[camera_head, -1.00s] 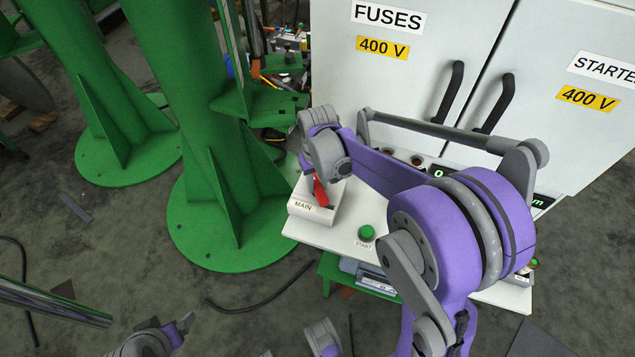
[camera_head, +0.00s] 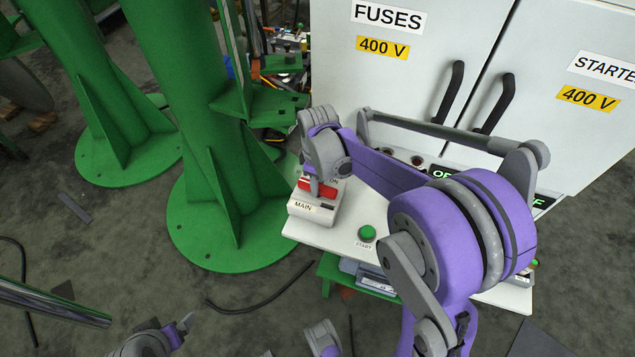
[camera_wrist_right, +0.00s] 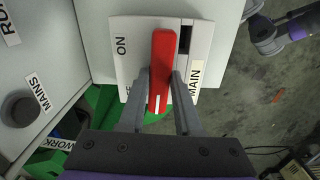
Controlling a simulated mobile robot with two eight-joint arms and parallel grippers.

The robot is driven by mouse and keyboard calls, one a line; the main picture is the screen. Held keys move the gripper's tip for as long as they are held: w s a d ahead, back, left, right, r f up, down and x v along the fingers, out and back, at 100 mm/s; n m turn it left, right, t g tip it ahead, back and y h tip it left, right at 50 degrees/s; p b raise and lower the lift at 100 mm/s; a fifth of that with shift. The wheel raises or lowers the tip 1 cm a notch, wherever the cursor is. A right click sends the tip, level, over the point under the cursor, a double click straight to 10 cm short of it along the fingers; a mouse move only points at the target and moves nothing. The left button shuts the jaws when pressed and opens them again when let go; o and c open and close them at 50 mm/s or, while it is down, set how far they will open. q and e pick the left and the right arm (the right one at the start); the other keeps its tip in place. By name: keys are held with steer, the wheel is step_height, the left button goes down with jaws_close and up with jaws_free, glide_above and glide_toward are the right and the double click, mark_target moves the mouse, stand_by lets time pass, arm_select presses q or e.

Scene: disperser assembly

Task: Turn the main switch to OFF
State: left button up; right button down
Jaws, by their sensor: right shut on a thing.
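The main switch (camera_head: 312,210) is a light box labelled MAIN on the left end of the white shelf. Its red handle (camera_head: 304,184) lies sideways, pointing left; it also shows in the right wrist view (camera_wrist_right: 163,62). There, the handle's white-marked end is on the side of a partly hidden label ending in F, away from the ON label (camera_wrist_right: 121,46). My right gripper (camera_wrist_right: 160,85) is shut on the handle, one finger on each side. In the head view, my right gripper (camera_head: 314,188) partly covers the handle. My left gripper (camera_head: 184,323) is low at the left, its jaws unclear.
A green start button (camera_head: 366,233) is on the shelf (camera_head: 335,234) right of the switch. Grey cabinets (camera_head: 400,80) with black door handles stand behind. A green column (camera_head: 180,110) stands close on the left. Displays on the panel read OFF, partly hidden by my arm.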

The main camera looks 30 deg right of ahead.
steer(key=shift+n, duration=0.4)
steer(key=c, duration=0.6)
jaws_free()
step_height(320, 180, up, 11)
steer(key=p, duration=0.1)
steer(key=shift+f, duration=0.15)
stand_by(0.4)
